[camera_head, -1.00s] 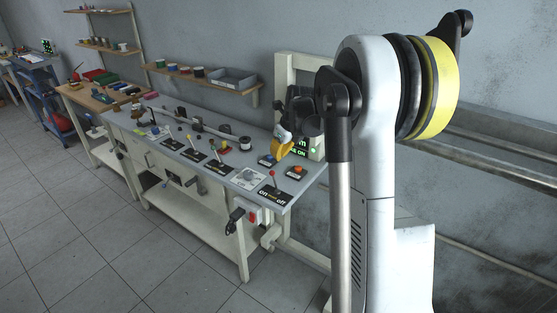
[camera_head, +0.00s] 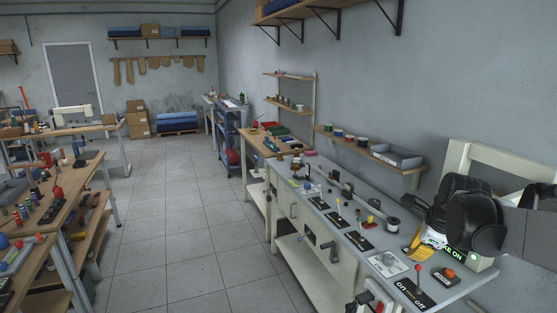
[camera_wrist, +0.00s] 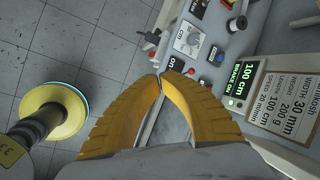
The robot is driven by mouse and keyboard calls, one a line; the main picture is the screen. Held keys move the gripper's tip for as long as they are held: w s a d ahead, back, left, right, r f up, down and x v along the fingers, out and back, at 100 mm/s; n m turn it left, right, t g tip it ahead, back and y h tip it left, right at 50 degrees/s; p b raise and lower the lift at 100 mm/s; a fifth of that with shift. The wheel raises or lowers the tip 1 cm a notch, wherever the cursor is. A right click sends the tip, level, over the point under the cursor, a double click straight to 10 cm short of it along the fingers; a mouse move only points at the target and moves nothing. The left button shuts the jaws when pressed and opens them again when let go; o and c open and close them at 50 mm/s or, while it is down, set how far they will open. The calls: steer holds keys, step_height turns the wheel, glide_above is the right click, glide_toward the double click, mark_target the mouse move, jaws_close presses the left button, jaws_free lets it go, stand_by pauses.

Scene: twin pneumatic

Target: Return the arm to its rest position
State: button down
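My gripper (camera_wrist: 160,76) shows in the wrist view with its two yellow ribbed fingers meeting at the tips, with nothing seen between them. In the head view my gripper (camera_head: 414,254) is at the lower right, above the near end of the grey workbench (camera_head: 318,222). It is just left of the green-lit "BRAKE ON" display (camera_head: 455,250), which also shows in the wrist view (camera_wrist: 235,68). Black and white parts of my arm hide part of the display and the wall behind.
An orange-red button (camera_head: 449,273) and an on/off lever plate (camera_head: 413,291) are on the bench near the gripper. A spool (camera_head: 393,223) and several lever plates are farther along. A wall shelf (camera_head: 370,153) hangs above. Open tiled floor (camera_head: 190,220) lies left of the bench.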

steer(key=s+a+f+n+t+b, duration=0.1)
steer(key=s+a+f+n+b, duration=0.1)
steer(key=s+a+n, duration=0.6)
steer(key=s+a+f+n+t+b, duration=0.1)
steer(key=s+a+f+n+b, duration=0.1)
steer(key=s+a+n, duration=0.7)
steer(key=s+f+n, duration=0.1)
steer(key=s+n, duration=0.4)
steer(key=n, duration=0.2)
steer(key=shift+s+f+n, duration=0.2)
steer(key=shift+f+n, duration=0.05)
steer(key=shift+n, duration=0.05)
